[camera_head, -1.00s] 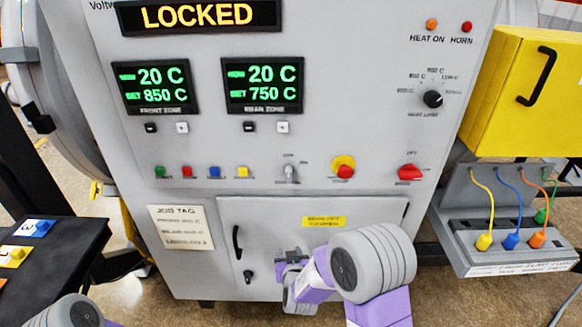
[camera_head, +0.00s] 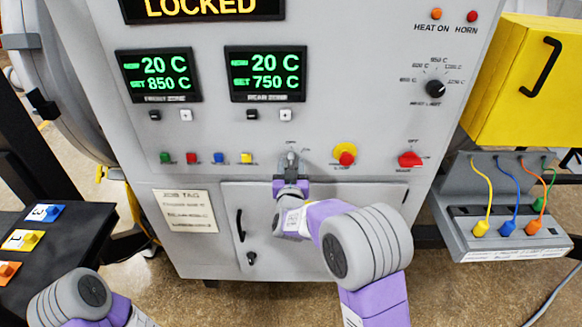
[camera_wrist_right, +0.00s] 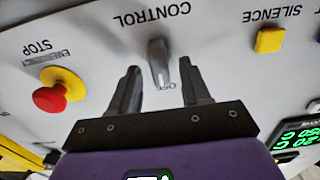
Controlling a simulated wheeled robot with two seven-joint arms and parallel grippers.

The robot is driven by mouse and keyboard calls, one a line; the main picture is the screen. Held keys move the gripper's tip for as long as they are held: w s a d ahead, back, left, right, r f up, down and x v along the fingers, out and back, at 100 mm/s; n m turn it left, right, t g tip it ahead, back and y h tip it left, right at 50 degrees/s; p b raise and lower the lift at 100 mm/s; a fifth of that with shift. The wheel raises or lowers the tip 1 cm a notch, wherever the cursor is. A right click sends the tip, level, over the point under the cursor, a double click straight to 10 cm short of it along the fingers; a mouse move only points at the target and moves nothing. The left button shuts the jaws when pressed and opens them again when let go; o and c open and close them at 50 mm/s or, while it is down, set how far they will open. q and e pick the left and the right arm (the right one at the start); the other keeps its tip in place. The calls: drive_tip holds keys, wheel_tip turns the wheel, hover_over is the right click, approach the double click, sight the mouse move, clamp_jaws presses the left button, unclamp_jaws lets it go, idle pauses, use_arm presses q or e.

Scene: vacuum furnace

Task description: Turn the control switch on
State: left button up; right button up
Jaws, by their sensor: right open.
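The control switch (camera_head: 291,158) is a small grey lever on the panel, in the row with the coloured buttons. In the right wrist view the switch (camera_wrist_right: 159,62) shows upside down below the word CONTROL, its lever pointing down the picture towards a small label. My right gripper (camera_head: 291,176) is just below and in front of it. In the wrist view the right gripper (camera_wrist_right: 157,70) is open, one finger on each side of the lever with gaps visible; I see no contact. Only my left arm shows at the lower left; its gripper is out of view.
A red emergency stop (camera_head: 346,158) on a yellow base sits right of the switch, a yellow silence button (camera_head: 246,158) left of it. A red mode knob (camera_head: 410,159) is further right. The cabinet door (camera_head: 345,193) lies below. The display (camera_head: 205,8) reads LOCKED.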

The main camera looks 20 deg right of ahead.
drive_tip(key=shift+c, duration=0.2)
clamp_jaws()
drive_tip(key=shift+d+f+m+b, duration=0.1)
drive_tip(key=shift+m+b, duration=0.7)
drive_tip(key=shift+b, duration=0.35)
drive_tip(key=m+b, duration=0.3)
drive_tip(key=b, duration=0.1)
drive_tip(key=m+b, duration=0.3)
drive_tip(key=b, duration=0.1)
drive_tip(key=shift+d+f+m, duration=0.15)
drive_tip(key=shift+m, duration=0.25)
drive_tip(key=shift+m+b, duration=1.55)
drive_tip(key=shift+m, duration=0.25)
